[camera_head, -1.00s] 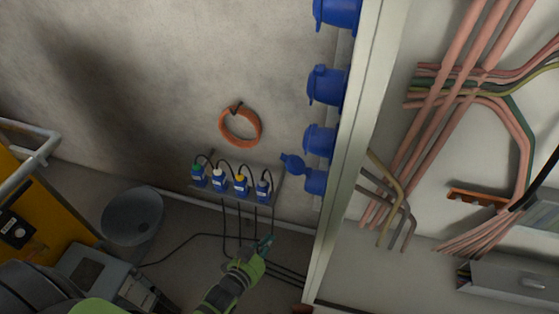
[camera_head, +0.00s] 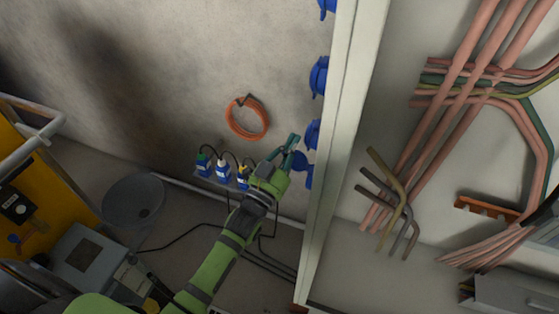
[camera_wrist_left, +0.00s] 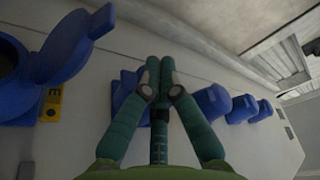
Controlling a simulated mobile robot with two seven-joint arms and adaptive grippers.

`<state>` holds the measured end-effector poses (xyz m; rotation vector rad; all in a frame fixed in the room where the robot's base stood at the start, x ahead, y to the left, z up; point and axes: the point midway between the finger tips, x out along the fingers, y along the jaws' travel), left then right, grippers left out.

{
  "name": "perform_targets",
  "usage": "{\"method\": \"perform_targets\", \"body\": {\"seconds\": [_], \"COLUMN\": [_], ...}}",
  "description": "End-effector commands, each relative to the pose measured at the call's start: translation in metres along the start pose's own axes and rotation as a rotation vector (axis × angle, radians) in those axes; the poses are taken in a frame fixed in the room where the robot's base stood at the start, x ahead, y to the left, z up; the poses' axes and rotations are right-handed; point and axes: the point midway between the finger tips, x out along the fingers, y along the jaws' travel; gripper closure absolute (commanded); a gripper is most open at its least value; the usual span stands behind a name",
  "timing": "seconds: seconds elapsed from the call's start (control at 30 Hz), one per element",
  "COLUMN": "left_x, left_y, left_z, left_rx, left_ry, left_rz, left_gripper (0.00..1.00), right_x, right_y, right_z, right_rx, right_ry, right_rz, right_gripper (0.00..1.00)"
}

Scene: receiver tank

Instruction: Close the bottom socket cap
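The bottom blue socket (camera_head: 307,178) is lowest in the column along the cabinet edge in the head view. Its blue cap (camera_head: 299,161) stands open, swung out to the left. In the left wrist view the open cap (camera_wrist_left: 75,45) stands out from the socket (camera_wrist_left: 8,60) at the left, beside a yellow label (camera_wrist_left: 53,103). My left gripper (camera_head: 294,139) is just above and left of the cap. In the left wrist view its fingertips (camera_wrist_left: 160,64) meet with nothing visible between them, to the right of the open cap. My right gripper is not in view.
Other blue sockets (camera_head: 319,76) line the panel above; those in the left wrist view (camera_wrist_left: 213,101) look capped. An orange cable coil (camera_head: 246,117) hangs on the wall. Several small plugs (camera_head: 222,168) sit on a shelf left of my gripper. Cabinet edge (camera_head: 340,150) borders the sockets.

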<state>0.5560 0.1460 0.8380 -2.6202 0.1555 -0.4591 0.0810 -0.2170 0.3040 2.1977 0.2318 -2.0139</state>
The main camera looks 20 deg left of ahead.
Motion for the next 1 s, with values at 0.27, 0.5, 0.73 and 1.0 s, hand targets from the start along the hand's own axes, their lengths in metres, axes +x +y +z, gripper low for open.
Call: {"method": "perform_targets", "body": {"seconds": [0.27, 0.5, 0.73, 1.0], "left_x": [-0.013, -0.015, -0.015, -0.017], "left_y": [0.001, 0.0, 0.0, -0.002], "left_z": [0.035, 0.038, 0.039, 0.044], "left_rx": [0.0, -0.001, -0.002, -0.048], "left_ry": [-0.002, -0.001, -0.001, -0.002], "left_rz": [0.001, 0.0, 0.0, -0.017], "left_gripper": [1.0, 1.0, 1.0, 1.0], "right_x": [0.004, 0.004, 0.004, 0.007], "right_y": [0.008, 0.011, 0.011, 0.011], "right_z": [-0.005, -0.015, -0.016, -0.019], "right_rx": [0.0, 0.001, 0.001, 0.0], "right_ry": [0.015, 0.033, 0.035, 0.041], "right_rz": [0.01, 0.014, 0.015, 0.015], "right_gripper": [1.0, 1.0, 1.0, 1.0]}}
